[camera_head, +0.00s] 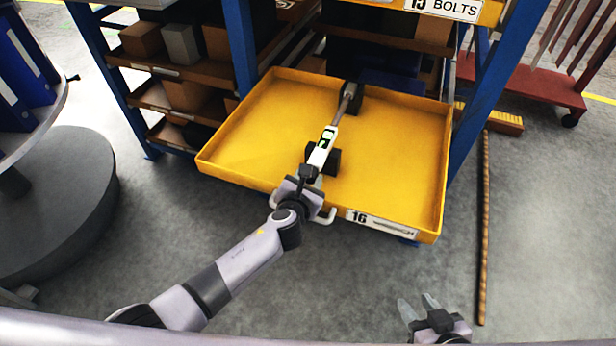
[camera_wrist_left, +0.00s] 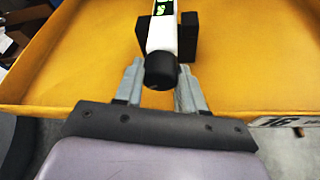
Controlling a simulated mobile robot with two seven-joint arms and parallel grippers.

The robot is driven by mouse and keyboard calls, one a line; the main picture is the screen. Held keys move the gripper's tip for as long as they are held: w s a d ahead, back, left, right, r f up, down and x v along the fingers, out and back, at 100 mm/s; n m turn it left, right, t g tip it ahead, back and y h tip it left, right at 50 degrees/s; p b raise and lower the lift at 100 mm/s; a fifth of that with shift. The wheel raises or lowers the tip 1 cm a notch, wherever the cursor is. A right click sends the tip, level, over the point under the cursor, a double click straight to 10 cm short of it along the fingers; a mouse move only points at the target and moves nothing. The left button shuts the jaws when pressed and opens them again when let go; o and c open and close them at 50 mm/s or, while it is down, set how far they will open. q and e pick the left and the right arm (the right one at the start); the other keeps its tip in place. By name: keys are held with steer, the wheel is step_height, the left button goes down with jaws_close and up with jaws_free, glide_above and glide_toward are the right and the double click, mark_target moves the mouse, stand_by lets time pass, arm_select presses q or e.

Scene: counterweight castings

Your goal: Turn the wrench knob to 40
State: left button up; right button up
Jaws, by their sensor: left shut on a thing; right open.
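The wrench (camera_head: 328,143) lies in the yellow tray, its shaft resting on dark blocks. It has a white body with a lit green display and a black knob at its near end. In the left wrist view the knob (camera_wrist_left: 161,70) sits between the fingers of my left gripper (camera_wrist_left: 158,85), which is shut on it. The digits on the display (camera_wrist_left: 163,6) are too small to read surely. My left gripper also shows in the head view (camera_head: 306,176), over the tray's front edge. My right gripper (camera_head: 418,305) is open and empty above the floor at the bottom.
The yellow tray (camera_head: 225,160) is labelled 16 and juts from a blue-framed shelf rack (camera_head: 240,45). A round grey table (camera_head: 50,190) stands at the left. A long brown strip (camera_head: 484,230) lies at the right. Dark blocks (camera_head: 351,97) hold the wrench in the tray.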

arm_select(q)
steer(key=shift+a+n+g+h+p, duration=0.1)
steer(key=shift+n+g+h+p, duration=0.35)
steer(key=shift+n+p, duration=0.35)
steer(key=shift+n+h, duration=0.95)
steer(key=shift+n, duration=0.35)
